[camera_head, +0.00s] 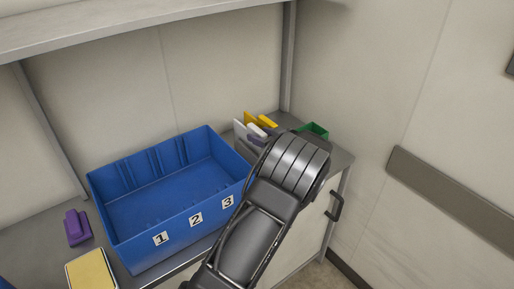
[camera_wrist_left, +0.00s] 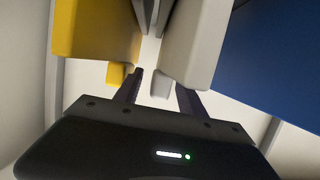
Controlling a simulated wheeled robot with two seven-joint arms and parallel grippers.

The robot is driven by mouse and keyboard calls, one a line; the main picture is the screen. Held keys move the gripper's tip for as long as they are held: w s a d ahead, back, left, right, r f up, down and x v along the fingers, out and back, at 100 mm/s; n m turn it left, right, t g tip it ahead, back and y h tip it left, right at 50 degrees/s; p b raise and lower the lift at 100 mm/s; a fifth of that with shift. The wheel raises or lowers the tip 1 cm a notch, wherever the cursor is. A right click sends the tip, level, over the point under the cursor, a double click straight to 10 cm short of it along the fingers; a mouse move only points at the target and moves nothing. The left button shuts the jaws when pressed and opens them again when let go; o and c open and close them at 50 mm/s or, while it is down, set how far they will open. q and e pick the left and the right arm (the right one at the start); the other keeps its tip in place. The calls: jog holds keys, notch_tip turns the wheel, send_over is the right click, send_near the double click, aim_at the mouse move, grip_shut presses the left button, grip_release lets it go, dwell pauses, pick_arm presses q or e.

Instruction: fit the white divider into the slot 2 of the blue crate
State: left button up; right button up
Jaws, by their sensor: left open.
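The white divider (camera_head: 240,132) stands upright beside the right end of the blue crate (camera_head: 178,228), with a small white tab (camera_head: 256,130) on top. In the left wrist view the white divider (camera_wrist_left: 198,40) is close, with its pale tab between the finger tips. My left gripper (camera_wrist_left: 160,84) is open, one finger on each side of the tab; I cannot tell whether they touch it. In the head view my arm hides most of this gripper. The crate is empty, with ribbed slots in its back wall and labels 1, 2 and 3 on its front. Slot 2's label (camera_head: 196,219) is in the middle.
A yellow divider (camera_head: 251,118) stands just behind the white one; it also shows in the wrist view (camera_wrist_left: 95,30). A green item (camera_head: 316,130) is farther right. A purple object (camera_head: 77,228) and a yellow-topped block (camera_head: 91,271) lie left of the crate. A shelf (camera_head: 120,28) overhangs the counter.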

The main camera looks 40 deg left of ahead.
pick_arm(q)
jog(key=shift+x, duration=1.2)
jog(key=shift+c, duration=0.4)
grip_shut()
dwell(0.4)
